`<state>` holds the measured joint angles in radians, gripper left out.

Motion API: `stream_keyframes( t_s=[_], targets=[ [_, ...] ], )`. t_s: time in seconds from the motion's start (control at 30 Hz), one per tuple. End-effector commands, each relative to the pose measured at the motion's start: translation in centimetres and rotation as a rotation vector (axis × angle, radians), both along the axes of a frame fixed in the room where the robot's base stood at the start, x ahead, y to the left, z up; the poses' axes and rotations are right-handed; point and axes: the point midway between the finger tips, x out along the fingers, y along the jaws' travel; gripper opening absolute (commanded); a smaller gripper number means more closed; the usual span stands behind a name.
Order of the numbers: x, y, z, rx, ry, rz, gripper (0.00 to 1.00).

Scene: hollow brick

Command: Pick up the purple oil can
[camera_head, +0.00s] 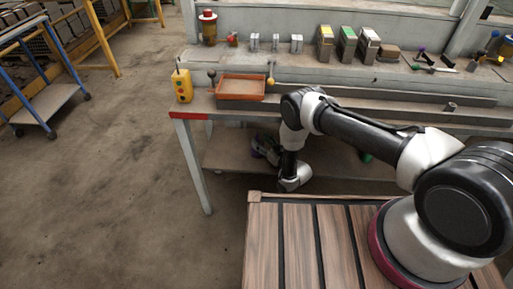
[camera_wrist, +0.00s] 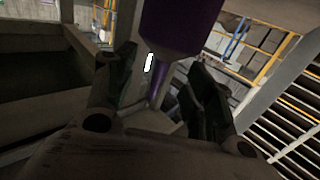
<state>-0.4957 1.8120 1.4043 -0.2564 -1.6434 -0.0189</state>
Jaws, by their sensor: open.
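The purple oil can (camera_wrist: 180,25) shows large and close at the top middle of the wrist view, with a narrower purple part below its body. My gripper (camera_wrist: 162,85) is open, with one finger on each side of the can's narrower part; I cannot tell whether either finger touches it. In the head view my gripper (camera_head: 267,150) reaches in under the workbench top, above the lower shelf. There the can is mostly hidden, with only a small dark purple patch near the fingers.
The workbench (camera_head: 235,115) overhangs the lower shelf (camera_head: 228,155), and its leg (camera_head: 195,168) stands to the left. An orange tray (camera_head: 240,87) and a yellow control box (camera_head: 182,85) are on top. A small green thing (camera_head: 366,157) is under the bench behind my arm.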

Motion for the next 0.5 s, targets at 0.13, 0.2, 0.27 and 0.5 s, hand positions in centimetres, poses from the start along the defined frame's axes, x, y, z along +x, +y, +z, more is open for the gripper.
stream_keyframes(
  t_s=[0.13,0.2,0.27,0.5],
  targets=[
    [1.6,1.6,0.2,0.001,-0.002,0.001,0.53],
    [2.1,2.0,0.2,0.001,-0.001,0.0,0.53],
    [2.2,2.2,0.2,0.0,0.0,0.0,0.53],
    [2.3,2.2,0.2,-0.001,0.001,0.0,0.46]
  ],
)
